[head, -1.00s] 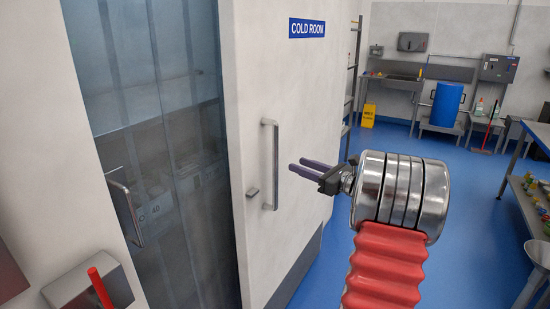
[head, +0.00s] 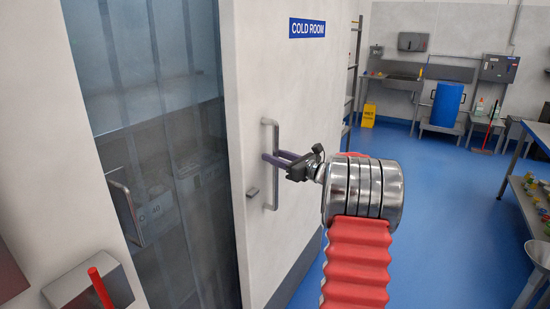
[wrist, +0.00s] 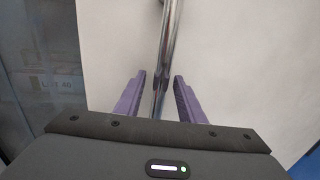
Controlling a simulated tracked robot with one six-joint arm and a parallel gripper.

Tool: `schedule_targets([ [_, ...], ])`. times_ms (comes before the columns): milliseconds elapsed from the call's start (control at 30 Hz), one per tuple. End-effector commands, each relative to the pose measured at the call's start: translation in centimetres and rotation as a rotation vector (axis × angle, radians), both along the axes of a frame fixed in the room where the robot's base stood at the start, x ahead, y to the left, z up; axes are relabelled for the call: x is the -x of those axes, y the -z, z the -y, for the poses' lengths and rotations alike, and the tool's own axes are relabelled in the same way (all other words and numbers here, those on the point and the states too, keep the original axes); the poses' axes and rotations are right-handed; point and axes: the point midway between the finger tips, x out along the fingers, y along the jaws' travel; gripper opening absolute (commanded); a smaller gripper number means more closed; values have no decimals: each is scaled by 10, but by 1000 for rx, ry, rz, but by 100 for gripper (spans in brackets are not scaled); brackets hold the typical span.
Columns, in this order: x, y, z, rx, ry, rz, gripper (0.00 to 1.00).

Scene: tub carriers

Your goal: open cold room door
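The white cold room door (head: 290,80) stands slid aside to the right, with the opening on its left. Its vertical metal handle (head: 269,198) is on the door face. In the wrist view the handle bar (wrist: 168,50) runs down between the two purple fingers of my gripper (wrist: 159,88). The fingers stand apart, with a visible gap on each side of the bar. In the head view my gripper (head: 272,158) is at the handle's upper half, and its fingers overlap the bar.
A clear strip curtain (head: 150,150) hangs in the opening, with another handle (head: 126,213) at its left. A ladder-like rack (head: 353,75), a yellow floor sign (head: 368,115) and a blue barrel (head: 446,104) stand further back. A shelf table (head: 530,190) is at right. The blue floor between is clear.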

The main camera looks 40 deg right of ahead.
Motion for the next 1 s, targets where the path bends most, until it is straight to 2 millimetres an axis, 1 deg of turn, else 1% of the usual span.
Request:
schedule_targets([
  [167,0,0,0,0,0,0,35],
  [667,1,0,1,0,1,0,0],
  [967,1,0,1,0,1,0,0],
  [1000,1,-1,-6,-1,-1,0,0],
])
